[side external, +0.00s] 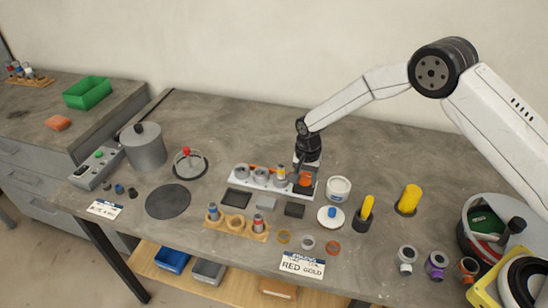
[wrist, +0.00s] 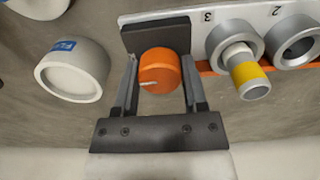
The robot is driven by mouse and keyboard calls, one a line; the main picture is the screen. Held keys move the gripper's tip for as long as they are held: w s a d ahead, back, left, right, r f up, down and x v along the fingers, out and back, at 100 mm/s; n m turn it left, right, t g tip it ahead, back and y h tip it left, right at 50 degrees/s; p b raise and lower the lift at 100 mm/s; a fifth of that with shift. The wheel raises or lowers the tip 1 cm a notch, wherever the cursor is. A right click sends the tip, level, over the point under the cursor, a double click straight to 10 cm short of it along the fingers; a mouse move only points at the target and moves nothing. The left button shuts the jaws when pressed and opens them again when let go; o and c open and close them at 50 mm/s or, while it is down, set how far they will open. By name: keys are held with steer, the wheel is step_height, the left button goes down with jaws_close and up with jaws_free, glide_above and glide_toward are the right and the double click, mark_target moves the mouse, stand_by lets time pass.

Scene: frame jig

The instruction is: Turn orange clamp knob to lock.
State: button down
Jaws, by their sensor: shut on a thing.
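The orange clamp knob (wrist: 159,72) sits between my gripper's two fingers in the wrist view, with a pale line on its face pointing left. My gripper (wrist: 160,85) is shut on the knob, one finger on each side. In the side external view my gripper (side external: 305,170) points down at the right end of the white jig (side external: 240,185), and the knob (side external: 305,180) shows low between the fingers. The jig has a row of grey ring sockets; the one marked 3 (wrist: 228,42) holds a part with a yellow band (wrist: 250,74).
A white jar with a blue label (wrist: 75,72) stands close beside my gripper; it also shows in the side external view (side external: 338,188). A wooden holder (side external: 236,227) and small dark pads lie in front of the jig. The table behind the jig is clear.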

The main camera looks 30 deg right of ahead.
mark_target(306, 176)
steer(key=shift+c, duration=0.7)
jaws_free()
steer(key=shift+r, duration=0.15)
steer(key=shift+r, duration=3.75)
steer(key=shift+s+r, duration=0.1)
